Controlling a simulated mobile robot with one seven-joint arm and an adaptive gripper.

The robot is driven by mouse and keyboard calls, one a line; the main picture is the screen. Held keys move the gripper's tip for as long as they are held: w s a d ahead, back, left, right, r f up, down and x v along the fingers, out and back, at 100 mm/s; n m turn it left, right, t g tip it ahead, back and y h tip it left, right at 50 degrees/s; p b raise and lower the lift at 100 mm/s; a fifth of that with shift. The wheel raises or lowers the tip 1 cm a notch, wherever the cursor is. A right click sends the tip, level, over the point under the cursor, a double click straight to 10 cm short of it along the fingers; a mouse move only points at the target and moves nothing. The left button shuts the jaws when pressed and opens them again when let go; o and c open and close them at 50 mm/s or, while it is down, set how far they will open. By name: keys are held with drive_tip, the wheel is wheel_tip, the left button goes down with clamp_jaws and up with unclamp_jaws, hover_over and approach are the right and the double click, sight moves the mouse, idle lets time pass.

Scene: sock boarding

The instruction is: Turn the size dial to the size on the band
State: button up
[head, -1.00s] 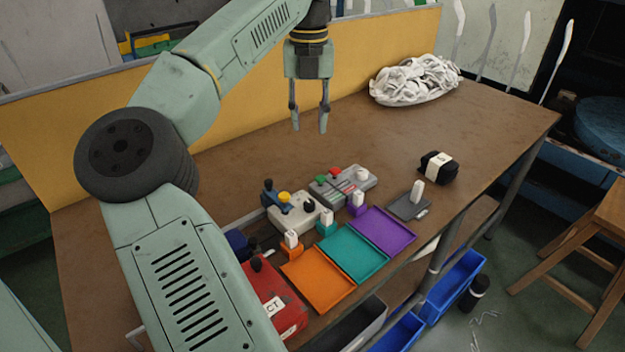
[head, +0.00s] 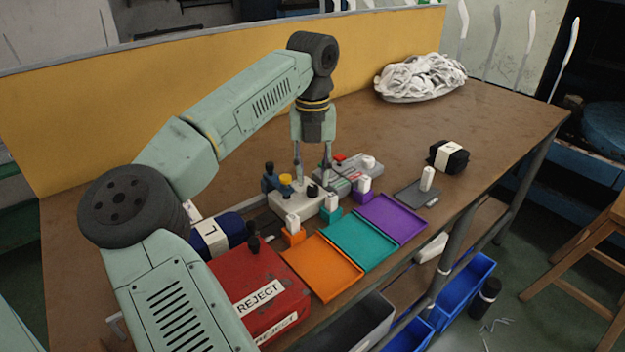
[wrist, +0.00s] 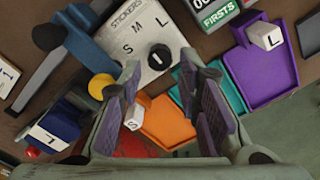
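The pale sticker machine (head: 290,204) carries the size dial, a black knob (head: 312,190). In the wrist view the dial (wrist: 160,57) has a white mark, and the letters S, M and L are printed around it; I cannot tell which letter the mark points at. A navy sock bundle (head: 238,228) lies at the left with a white band (head: 211,238) marked L; the band (wrist: 48,132) also shows in the wrist view. My gripper (head: 313,178) points down above the machine, open and empty, its fingers either side of the dial and apart from it.
Beside the machine are a blue lever, a yellow button (wrist: 100,86) and a grey FIRSTS counter (wrist: 215,12). Orange (head: 322,268), teal (head: 362,243) and purple (head: 392,217) trays line the front, near a red REJECT box (head: 262,285). A black banded bundle (head: 456,158) lies right.

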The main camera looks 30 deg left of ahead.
sight(313, 186)
drive_tip(key=shift+f, duration=1.6)
clamp_jaws()
